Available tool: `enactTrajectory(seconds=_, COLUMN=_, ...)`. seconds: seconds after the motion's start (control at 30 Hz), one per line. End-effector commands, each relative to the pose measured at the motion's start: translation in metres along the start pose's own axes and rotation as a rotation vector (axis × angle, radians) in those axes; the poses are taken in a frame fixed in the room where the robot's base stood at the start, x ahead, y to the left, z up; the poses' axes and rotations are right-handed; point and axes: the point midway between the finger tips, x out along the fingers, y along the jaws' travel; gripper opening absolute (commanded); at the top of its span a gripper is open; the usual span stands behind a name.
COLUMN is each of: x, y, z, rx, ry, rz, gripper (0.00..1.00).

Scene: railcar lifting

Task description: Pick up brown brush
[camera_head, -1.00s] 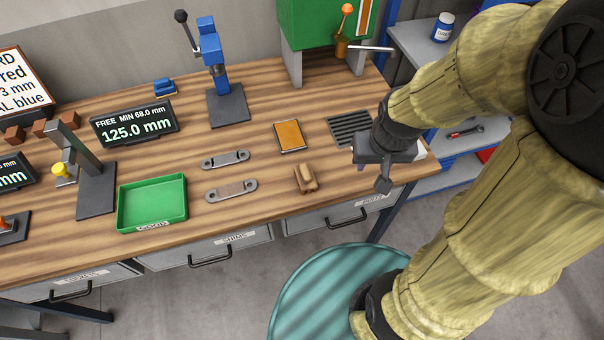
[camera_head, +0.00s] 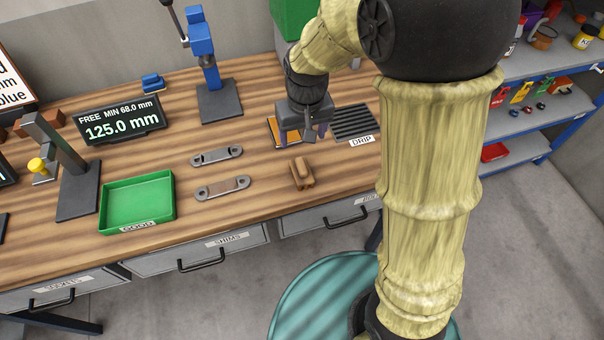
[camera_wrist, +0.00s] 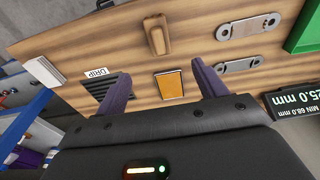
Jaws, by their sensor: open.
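The brown brush (camera_head: 301,173) is a small wooden block with a raised handle, lying on the workbench near its front edge. It also shows in the wrist view (camera_wrist: 156,35), beyond the fingertips and roughly between them across the picture. My gripper (camera_head: 309,136) is above the bench, behind the brush in the head view, and apart from it. In the wrist view its two purple fingers (camera_wrist: 161,69) are spread with nothing between them.
An orange pad (camera_head: 283,138) lies partly hidden by my gripper. The black DRIP grate (camera_head: 352,122) is right of it. Two metal links (camera_head: 222,188) and a green tray (camera_head: 138,202) are left of the brush. A blue press (camera_head: 202,50) stands farther back.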

Motion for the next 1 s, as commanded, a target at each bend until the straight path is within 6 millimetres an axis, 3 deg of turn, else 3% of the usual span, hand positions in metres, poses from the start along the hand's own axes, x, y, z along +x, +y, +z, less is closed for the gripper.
enactTrajectory(seconds=0.27, x=0.012, y=0.000, z=0.001, rx=0.000, ry=-0.005, rz=0.000, gripper=0.71)
enactTrajectory(seconds=0.8, x=0.097, y=0.001, z=0.001, rx=0.000, ry=-0.005, rz=0.000, gripper=0.71)
enactTrajectory(seconds=1.0, x=0.119, y=0.000, z=0.001, rx=-0.001, ry=-0.003, rz=0.000, gripper=0.71)
